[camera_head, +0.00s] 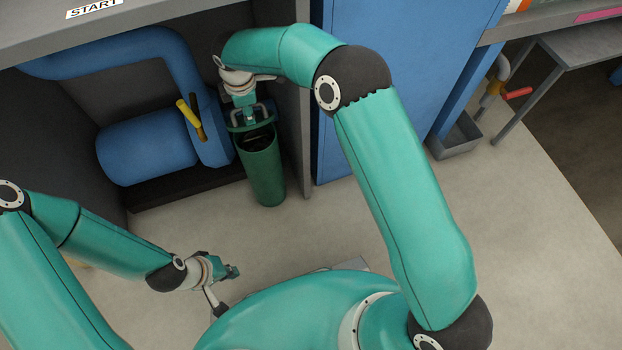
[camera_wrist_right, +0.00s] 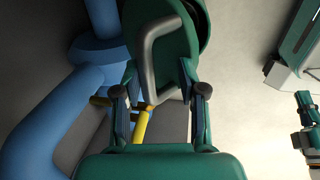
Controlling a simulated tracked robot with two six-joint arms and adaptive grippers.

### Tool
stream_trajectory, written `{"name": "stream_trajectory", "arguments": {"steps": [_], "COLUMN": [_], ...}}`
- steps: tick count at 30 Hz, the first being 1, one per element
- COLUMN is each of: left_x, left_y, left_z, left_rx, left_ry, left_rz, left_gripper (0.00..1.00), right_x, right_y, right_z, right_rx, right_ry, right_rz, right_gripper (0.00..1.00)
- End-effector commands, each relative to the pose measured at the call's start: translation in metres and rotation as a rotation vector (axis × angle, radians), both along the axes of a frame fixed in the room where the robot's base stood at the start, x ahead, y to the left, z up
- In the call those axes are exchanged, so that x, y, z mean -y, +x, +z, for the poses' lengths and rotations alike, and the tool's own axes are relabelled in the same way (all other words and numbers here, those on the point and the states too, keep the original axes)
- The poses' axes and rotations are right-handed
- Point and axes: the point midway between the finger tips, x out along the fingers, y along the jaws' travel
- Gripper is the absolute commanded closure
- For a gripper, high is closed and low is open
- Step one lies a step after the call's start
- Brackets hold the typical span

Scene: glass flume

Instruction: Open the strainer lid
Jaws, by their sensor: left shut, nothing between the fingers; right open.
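The green strainer (camera_head: 263,170) stands upright at the front of the recess, with a dark opening (camera_head: 258,138) showing at its top. Its green lid (camera_wrist_right: 178,15) carries a grey U-shaped handle (camera_wrist_right: 152,60); in the right wrist view a dark gap shows beside the lid, which looks tilted up. My right gripper (camera_head: 248,112) is above the strainer, at the handle. In the right wrist view its open fingers (camera_wrist_right: 158,95) stand on either side of the handle's lower part; contact cannot be told. My left gripper (camera_head: 232,271) is shut and empty, low over the floor, away from the strainer.
Blue pipework (camera_head: 150,150) with a yellow lever (camera_head: 188,112) stands just left of the strainer. A blue cabinet (camera_head: 400,60) and the recess's grey side post are close on its right. A grey bin (camera_head: 455,138) stands farther right. The floor in front is clear.

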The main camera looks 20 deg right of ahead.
Motion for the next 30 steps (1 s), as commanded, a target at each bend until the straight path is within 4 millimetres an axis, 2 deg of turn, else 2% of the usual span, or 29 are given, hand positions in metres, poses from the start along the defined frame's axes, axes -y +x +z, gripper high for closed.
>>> {"name": "stream_trajectory", "arguments": {"steps": [1,6,22,23,24,30], "left_x": [0.000,0.000,0.000,0.000,0.000,0.000], "left_y": [0.000,0.000,0.000,0.000,0.000,0.000], "left_z": [-0.019,-0.048,-0.124,-0.109,-0.104,-0.089], "left_rx": [0.000,0.000,0.000,0.001,0.001,0.000], "left_ry": [0.000,0.000,0.000,0.000,0.000,0.000], "left_rz": [0.000,0.000,0.000,-0.001,0.000,0.000], "left_gripper": [1.00,1.00,1.00,1.00,1.00,1.00], "right_x": [0.000,0.000,0.000,0.000,0.000,0.000], "right_y": [-0.004,-0.017,-0.043,-0.044,-0.045,-0.051], "right_z": [-0.012,-0.022,-0.050,-0.032,-0.024,0.009], "right_rx": [0.001,0.002,0.001,0.003,0.002,0.001], "right_ry": [0.000,0.001,0.001,0.002,0.001,0.001], "right_rz": [0.001,0.001,0.001,0.000,0.001,0.001], "right_gripper": [0.59,0.59,0.59,0.59,0.59,0.59]}}
